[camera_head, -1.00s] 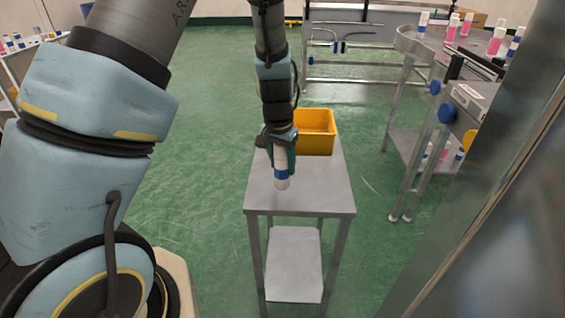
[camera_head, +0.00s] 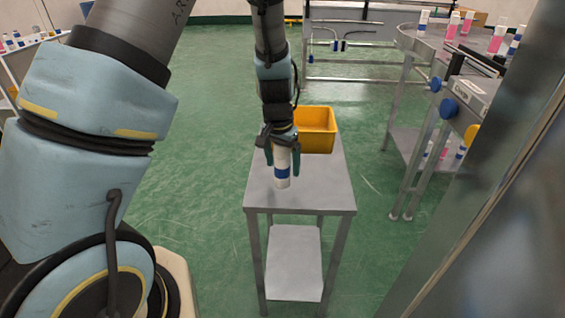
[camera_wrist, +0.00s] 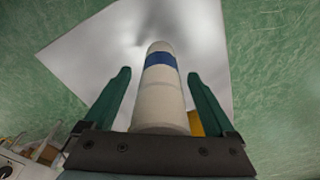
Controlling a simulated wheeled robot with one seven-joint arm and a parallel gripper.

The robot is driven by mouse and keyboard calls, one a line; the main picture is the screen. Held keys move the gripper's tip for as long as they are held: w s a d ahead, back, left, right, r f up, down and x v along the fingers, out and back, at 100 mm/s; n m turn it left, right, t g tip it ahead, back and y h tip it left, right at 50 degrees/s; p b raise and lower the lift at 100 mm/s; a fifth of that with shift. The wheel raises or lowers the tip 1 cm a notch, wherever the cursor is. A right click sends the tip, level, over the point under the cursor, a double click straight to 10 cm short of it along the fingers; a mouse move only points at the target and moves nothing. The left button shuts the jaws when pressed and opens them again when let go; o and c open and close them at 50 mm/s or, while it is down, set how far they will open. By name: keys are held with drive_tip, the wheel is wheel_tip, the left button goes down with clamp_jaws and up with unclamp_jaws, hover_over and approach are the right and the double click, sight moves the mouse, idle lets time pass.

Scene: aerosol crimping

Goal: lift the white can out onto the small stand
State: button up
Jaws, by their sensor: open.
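The white can (camera_head: 282,168) with a blue band stands upright on the small grey metal stand (camera_head: 318,190), left of the middle of its top. My gripper (camera_head: 283,165) is above and around it, with one green finger on each side. In the wrist view the can (camera_wrist: 160,100) lies between the two open fingers (camera_wrist: 163,92), with a gap on both sides. The can's far end appears to rest on the stand's top (camera_wrist: 205,40).
A yellow bin (camera_head: 318,130) sits on the back of the stand, close behind my gripper. A metal conveyor table (camera_head: 415,45) with pink and white cans is at the right. The stand's front right is bare.

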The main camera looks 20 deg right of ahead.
drive_tip(key=r, duration=0.7)
drive_tip(key=a+r+b, duration=0.1)
drive_tip(key=r, duration=0.2)
drive_tip(key=shift+s+r, duration=0.4)
drive_tip(key=w+a+r+n, duration=0.1)
drive_tip(key=a+n, duration=0.3)
drive_tip(key=a, duration=1.1)
drive_tip(key=shift+w+a+n, duration=0.2)
drive_tip(key=shift+w+n, duration=0.15)
drive_tip(key=shift+n, duration=0.05)
drive_tip(key=shift+o, duration=0.5)
drive_tip(key=s+a+n, duration=0.2)
drive_tip(key=a, duration=0.5)
drive_tip(key=s+a+n+y, duration=0.1)
drive_tip(key=s+a+n, duration=0.1)
drive_tip(key=a, duration=0.4)
drive_tip(key=shift+s+a+r+n+t, duration=0.25)
drive_tip(key=shift+s+a+n+t, duration=0.1)
drive_tip(key=shift+s+n+t, duration=0.1)
drive_tip(key=shift+o, duration=0.3)
drive_tip(key=shift+s+a, duration=0.1)
drive_tip(key=shift+a, duration=0.05)
